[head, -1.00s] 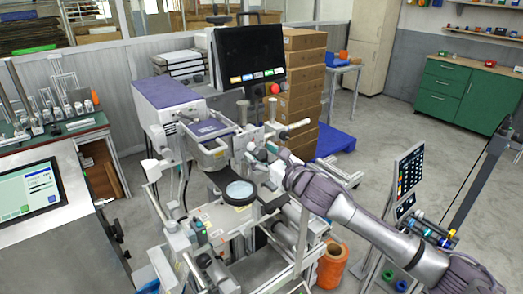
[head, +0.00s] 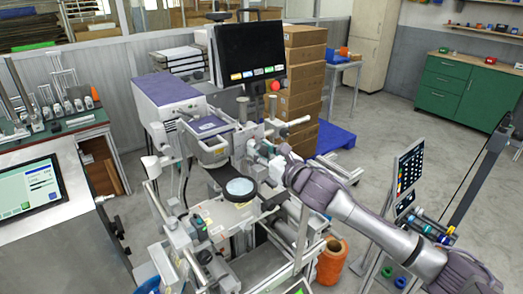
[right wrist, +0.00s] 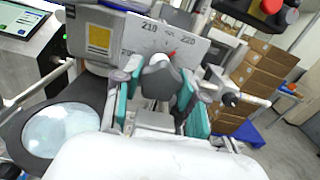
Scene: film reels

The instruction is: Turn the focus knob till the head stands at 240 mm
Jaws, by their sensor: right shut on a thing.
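The focus knob (right wrist: 160,80) is a dark grey, rounded knob in the right wrist view. My right gripper (right wrist: 157,88) has its teal-padded fingers on either side of the knob and is shut on it. Behind the knob stands a white scale plate (right wrist: 128,40) with the marks 210 and 220. A small red pointer (right wrist: 172,54) shows between these two marks, partly hidden behind the knob. In the head view my right gripper (head: 260,156) reaches in from the right to the machine's head. The knob is too small to make out there. My left gripper is out of view.
A round magnifier (head: 240,188) sits just below and left of my right gripper. A monitor (head: 250,50) with a red ball-like button stands behind.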

